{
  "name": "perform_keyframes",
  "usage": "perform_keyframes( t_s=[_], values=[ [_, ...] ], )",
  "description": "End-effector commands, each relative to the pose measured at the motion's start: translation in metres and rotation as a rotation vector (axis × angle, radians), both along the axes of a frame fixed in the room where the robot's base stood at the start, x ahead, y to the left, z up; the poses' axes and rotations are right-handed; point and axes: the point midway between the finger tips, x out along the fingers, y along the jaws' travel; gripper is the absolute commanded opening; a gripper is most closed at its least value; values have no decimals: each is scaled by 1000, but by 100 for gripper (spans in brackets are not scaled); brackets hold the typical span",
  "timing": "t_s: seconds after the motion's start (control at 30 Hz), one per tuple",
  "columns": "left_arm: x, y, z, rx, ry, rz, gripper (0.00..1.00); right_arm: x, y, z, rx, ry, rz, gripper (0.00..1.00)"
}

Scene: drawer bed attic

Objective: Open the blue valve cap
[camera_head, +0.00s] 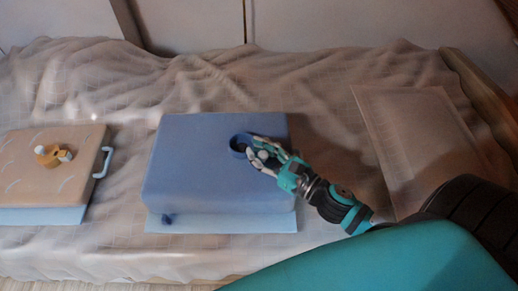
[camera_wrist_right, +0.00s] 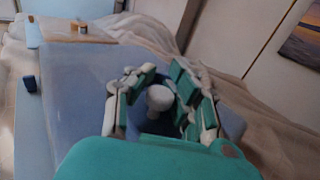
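The blue valve cap (camera_head: 240,144) shows as a rounded blue rim on top of a large blue box (camera_head: 190,160). A round white knob (camera_head: 263,155) sits beside the rim; in the right wrist view the knob (camera_wrist_right: 160,97) is between my fingers, with dark blue around and below it. My right gripper (camera_head: 262,150) is at the cap, reaching in from the right. Its teal and white fingers (camera_wrist_right: 162,80) are spread on both sides of the knob, with gaps visible. The fingers hide part of the cap; contact with it cannot be told. My left gripper is out of view.
A tan box (camera_head: 25,180) with an orange valve piece (camera_head: 48,155) and a pale handle (camera_head: 103,162) lies at the left. A clear flat panel (camera_head: 400,120) lies at the right. All rest on a rumpled beige bed cover (camera_head: 320,80).

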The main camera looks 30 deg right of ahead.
Motion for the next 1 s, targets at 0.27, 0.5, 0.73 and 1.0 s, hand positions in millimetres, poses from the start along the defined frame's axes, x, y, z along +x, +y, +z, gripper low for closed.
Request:
perform_keyframes(
  t_s=[0.27,0.5,0.73,1.0],
  values=[
    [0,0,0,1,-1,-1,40,0,-1,0,-1,0,-1,45],
    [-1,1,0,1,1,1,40,-2,-2,0,0,0,-1,45],
    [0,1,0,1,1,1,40,-32,-14,-1,0,5,-5,45],
    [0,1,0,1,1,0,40,-85,-37,-1,1,6,-5,45]
  ],
)
